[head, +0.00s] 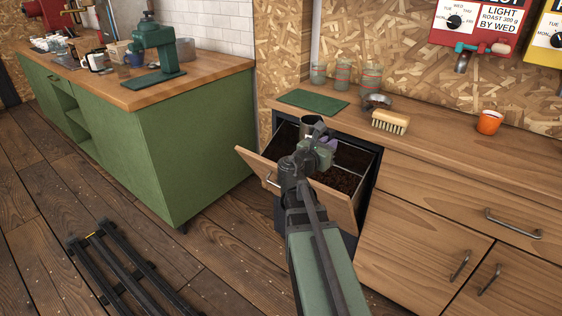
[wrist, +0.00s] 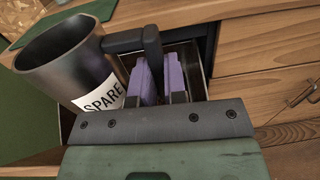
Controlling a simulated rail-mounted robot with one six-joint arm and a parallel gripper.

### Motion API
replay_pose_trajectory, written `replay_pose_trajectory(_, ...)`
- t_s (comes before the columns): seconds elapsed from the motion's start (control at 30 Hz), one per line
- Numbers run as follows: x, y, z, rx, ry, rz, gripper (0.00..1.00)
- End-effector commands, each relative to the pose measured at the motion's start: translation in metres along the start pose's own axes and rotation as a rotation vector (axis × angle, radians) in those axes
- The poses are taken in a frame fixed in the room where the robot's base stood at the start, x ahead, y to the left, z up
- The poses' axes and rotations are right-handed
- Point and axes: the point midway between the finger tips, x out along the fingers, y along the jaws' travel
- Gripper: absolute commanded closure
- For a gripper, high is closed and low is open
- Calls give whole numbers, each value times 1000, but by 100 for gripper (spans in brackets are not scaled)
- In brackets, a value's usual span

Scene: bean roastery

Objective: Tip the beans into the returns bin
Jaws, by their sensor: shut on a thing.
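My gripper (head: 322,150) is above the open pull-out bin in the head view. In the wrist view, its purple finger pads (wrist: 160,82) are shut on the black handle (wrist: 152,45) of a dark metal cup (wrist: 62,58) with a white "SPARE" label. The cup (head: 308,124) looks about upright, mouth up, over the bin's left part. I see its dark inner wall, but cannot tell what lies at its bottom. The bin has a wooden front (head: 258,163) and metal inner walls. Dark beans (head: 343,179) lie in its right part.
The wooden counter (head: 450,150) behind holds a green mat (head: 312,102), several glasses (head: 342,75), a small metal dish (head: 376,102), a brush (head: 391,122) and an orange cup (head: 489,122).

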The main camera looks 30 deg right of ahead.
Motion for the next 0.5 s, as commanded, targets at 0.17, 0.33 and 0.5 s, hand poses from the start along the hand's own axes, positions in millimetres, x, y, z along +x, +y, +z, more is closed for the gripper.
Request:
replay_pose_trajectory(0.17, -3, -25, -30, 1, 0, -297, 100)
replay_pose_trajectory(0.33, -17, -50, -40, 1, -1, -543, 100)
replay_pose_trajectory(0.5, -25, -58, -40, 1, -1, -627, 100)
